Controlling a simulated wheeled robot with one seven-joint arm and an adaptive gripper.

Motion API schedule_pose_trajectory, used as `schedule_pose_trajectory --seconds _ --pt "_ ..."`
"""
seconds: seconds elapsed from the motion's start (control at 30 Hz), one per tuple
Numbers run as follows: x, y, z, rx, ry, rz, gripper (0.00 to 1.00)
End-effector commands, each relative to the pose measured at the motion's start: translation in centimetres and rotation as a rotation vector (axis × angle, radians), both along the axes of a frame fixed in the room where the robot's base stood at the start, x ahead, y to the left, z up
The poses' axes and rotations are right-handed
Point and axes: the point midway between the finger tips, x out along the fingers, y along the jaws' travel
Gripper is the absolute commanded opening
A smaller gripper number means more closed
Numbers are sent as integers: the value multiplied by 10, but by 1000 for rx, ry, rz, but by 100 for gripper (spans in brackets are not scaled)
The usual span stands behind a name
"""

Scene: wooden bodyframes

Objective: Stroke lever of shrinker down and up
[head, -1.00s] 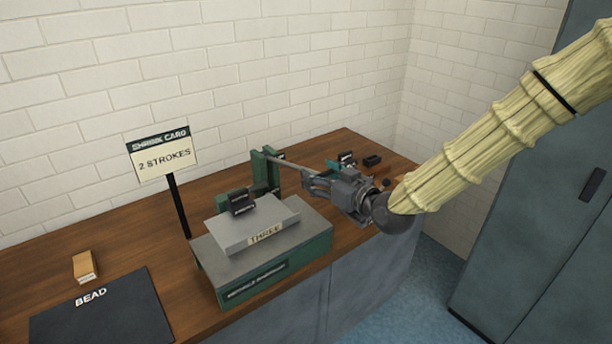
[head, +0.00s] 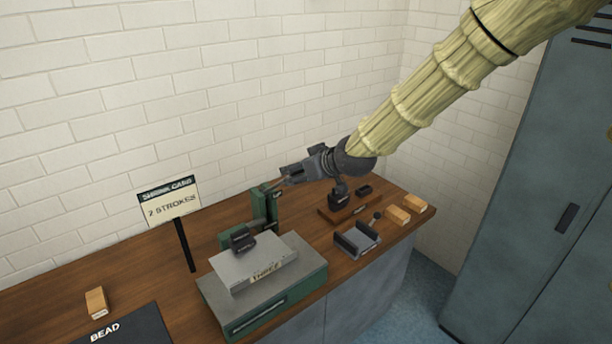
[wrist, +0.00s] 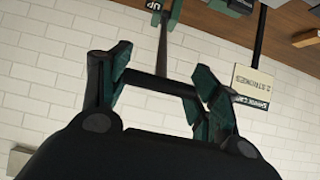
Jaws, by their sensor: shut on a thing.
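The shrinker (head: 264,292) is a green machine with a grey top on the wooden bench. A green post (head: 274,208) stands at its back, and a black block sits above its grey plate labelled THREE. My gripper (head: 283,182) is above and just right of the post, shut on the lever. In the wrist view my gripper (wrist: 162,78) has its fingers at both ends of the lever's dark crossbar (wrist: 160,83). The lever's rod (wrist: 162,45) runs from the bar toward a green part marked UP. In the head view my gripper hides most of the lever.
A card reading 2 STROKES (head: 170,203) stands on a black post behind left. A dark BEAD mat (head: 125,325) and a wooden block (head: 96,302) lie at left. A grey bracket (head: 357,240) and wooden blocks (head: 398,215) lie at right, near the bench edge. Lockers stand beyond.

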Motion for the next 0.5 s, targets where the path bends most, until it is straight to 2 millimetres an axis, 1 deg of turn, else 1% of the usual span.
schedule_pose_trajectory --seconds 0.03,0.1,0.3,0.5 --pt "5 1 8 4 -7 -2 19" --pt "9 5 12 5 -9 -1 19" --pt "17 10 20 4 -9 0 19" --pt "21 13 24 5 -11 0 19"
